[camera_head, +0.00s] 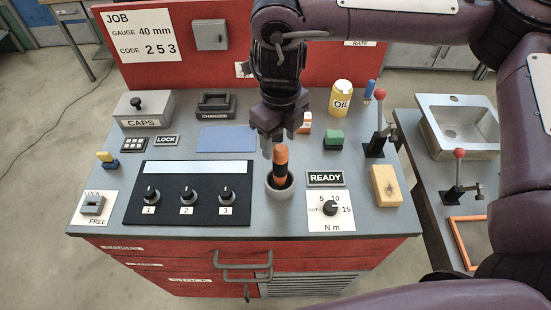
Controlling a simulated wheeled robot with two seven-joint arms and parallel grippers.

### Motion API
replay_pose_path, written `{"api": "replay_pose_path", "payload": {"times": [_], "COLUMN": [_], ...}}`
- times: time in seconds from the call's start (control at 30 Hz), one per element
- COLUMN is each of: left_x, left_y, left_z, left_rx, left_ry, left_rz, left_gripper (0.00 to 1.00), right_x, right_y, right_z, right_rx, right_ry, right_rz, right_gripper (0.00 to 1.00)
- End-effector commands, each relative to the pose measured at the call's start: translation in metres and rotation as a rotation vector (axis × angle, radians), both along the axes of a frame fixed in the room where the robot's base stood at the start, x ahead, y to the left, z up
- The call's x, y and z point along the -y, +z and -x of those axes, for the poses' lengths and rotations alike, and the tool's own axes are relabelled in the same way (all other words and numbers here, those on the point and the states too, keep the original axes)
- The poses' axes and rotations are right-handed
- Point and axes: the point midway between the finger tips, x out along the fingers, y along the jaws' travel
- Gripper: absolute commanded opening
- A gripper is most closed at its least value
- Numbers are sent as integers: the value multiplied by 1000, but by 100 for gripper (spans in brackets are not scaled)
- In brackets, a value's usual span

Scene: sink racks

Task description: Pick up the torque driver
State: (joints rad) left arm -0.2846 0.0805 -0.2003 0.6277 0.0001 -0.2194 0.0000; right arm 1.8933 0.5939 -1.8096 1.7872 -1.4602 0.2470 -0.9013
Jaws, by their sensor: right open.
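Whether the fingers touch the handle cannot be told from this view. My left gripper is not in view.
A READY plate (326,179) and an N m dial panel (331,209) lie just right of the cup. A black three-knob panel (188,208) is at left. A green block (333,140), yellow OIL can (341,98) and red-knobbed lever (380,125) stand behind right.

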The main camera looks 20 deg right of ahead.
Motion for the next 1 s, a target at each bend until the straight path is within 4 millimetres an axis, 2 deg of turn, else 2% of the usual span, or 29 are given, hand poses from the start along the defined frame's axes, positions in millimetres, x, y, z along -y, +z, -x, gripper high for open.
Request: {"api": "replay_pose_path", "payload": {"times": [0.37,0.53,0.7,1.0], "left_x": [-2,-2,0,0], "left_y": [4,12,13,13], "left_z": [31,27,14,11], "left_rx": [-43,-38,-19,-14], "left_ry": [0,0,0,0], "left_rz": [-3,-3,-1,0], "left_gripper": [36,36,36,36], "right_x": [0,0,0,0], "right_y": [-33,-54,-72,-75], "right_z": [2,3,3,2], "right_rx": [-5,-6,-3,-1], "right_ry": [-1,-2,-1,0], "right_rz": [-2,-1,-1,0], "right_gripper": [55,55,55,55]}}
